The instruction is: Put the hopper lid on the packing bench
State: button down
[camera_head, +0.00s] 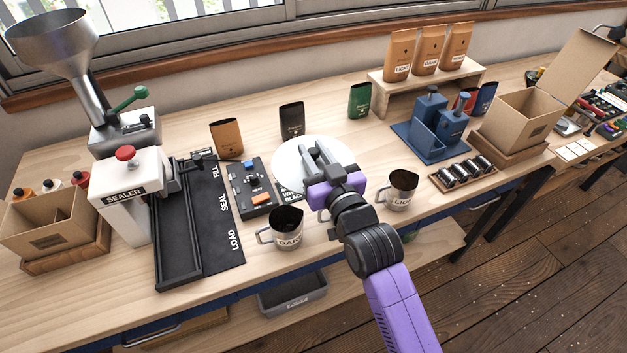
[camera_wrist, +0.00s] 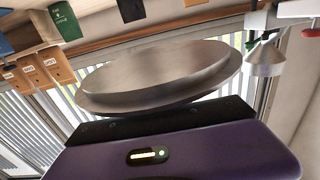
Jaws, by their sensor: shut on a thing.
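The hopper lid, a round pale metal disc (camera_head: 292,160), is in the middle of the packing bench in the head view, over its back half. In the wrist view the lid (camera_wrist: 160,75) is a grey disc with a stepped rim, right in front of my jaws. My gripper (camera_head: 318,152) is shut on the lid, its fingers reaching over the disc from the front. I cannot tell whether the lid touches the packing bench (camera_head: 345,235) or hangs just above it. The hopper (camera_head: 60,45), a metal funnel, stands at the far left and shows no lid on top.
A dark metal mug (camera_head: 287,228) and a second mug (camera_head: 402,190) stand close in front of the lid. A small black device (camera_head: 255,185) sits left of it, a black pouch (camera_head: 292,120) behind. The blue fixture (camera_head: 440,130) stands to the right. Some bare wood lies between these.

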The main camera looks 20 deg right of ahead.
notch_tip(320, 180, down, 9)
dwell(0.4)
jog(key=shift+f, duration=0.15)
jog(key=shift+f+b, duration=0.4)
jog(key=shift+b, duration=0.15)
jog(key=shift+f, duration=0.2)
jog(key=shift+r, duration=0.1)
jog(key=c, duration=1.2)
grip_release()
